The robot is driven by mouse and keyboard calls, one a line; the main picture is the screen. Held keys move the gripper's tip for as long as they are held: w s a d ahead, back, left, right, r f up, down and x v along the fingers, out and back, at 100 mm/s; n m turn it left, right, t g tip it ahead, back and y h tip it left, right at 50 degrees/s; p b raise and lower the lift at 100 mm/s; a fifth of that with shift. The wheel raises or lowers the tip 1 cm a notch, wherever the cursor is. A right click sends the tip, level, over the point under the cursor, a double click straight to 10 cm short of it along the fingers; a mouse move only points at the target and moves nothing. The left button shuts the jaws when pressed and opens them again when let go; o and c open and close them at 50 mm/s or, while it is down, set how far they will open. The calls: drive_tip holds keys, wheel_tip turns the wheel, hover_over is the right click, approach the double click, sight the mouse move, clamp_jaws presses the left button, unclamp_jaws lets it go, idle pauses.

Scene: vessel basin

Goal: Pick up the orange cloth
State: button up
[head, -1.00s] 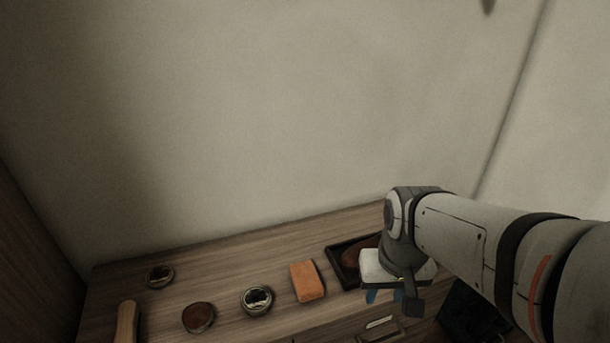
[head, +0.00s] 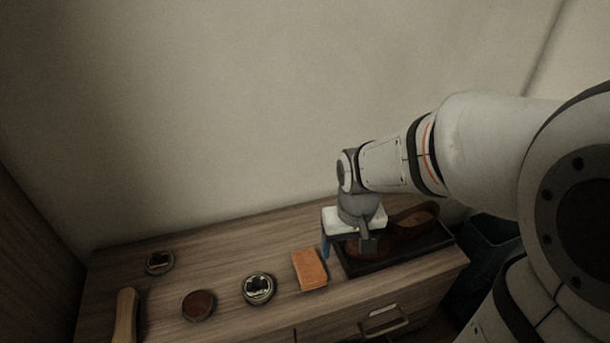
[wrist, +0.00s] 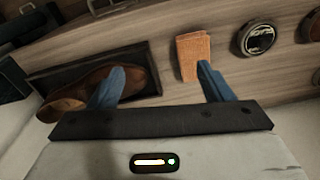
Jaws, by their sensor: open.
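The orange cloth (head: 309,270) lies folded on the wooden cabinet top, just left of the dark tray. It also shows in the wrist view (wrist: 193,55), beyond my fingertips and nearer the right finger. My gripper (wrist: 165,80) is open and empty, its two blue fingers spread apart. In the head view my gripper (head: 345,246) is over the left part of the tray, to the right of the cloth. One blue finger shows there; the other is mostly hidden by the wrist.
A dark tray (head: 440,238) holds brown shoes (head: 412,217). Left of the cloth are a round tin (head: 258,288), a brown-topped tin (head: 199,305), another tin (head: 160,262) and a wooden-handled item (head: 126,315). A drawer handle (head: 384,321) sticks out in front. A wall stands behind.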

sight(309, 265)
drive_tip(key=shift+o, duration=1.2)
drive_tip(key=shift+n+g, duration=0.3)
drive_tip(key=shift+n, duration=0.6)
drive_tip(key=w+a+f, duration=0.1)
drive_tip(key=a+f, duration=0.1)
drive_tip(key=w+a+f, duration=0.2)
drive_tip(key=f, duration=0.1)
drive_tip(key=w+a+f, duration=0.1)
drive_tip(key=a+f, duration=0.1)
drive_tip(key=a, duration=0.1)
drive_tip(key=shift+w+f, duration=0.25)
drive_tip(key=shift+w, duration=0.15)
drive_tip(key=f, duration=0.1)
drive_tip(key=f+b, duration=0.1)
drive_tip(key=shift+w+a+f, duration=0.1)
drive_tip(key=shift+a+f, duration=0.1)
drive_tip(key=shift+f, duration=0.2)
drive_tip(key=f+b, duration=0.2)
drive_tip(key=f, duration=0.1)
drive_tip(key=f+b, duration=0.1)
drive_tip(key=f, duration=0.1)
drive_tip(key=shift+w+a+f, duration=0.1)
drive_tip(key=shift+w+f, duration=0.1)
drive_tip(key=shift+w, duration=0.1)
drive_tip(key=shift+r, duration=0.1)
drive_tip(key=shift+c, duration=0.6)
drive_tip(key=c, duration=0.9)
drive_tip(key=shift+c, duration=0.2)
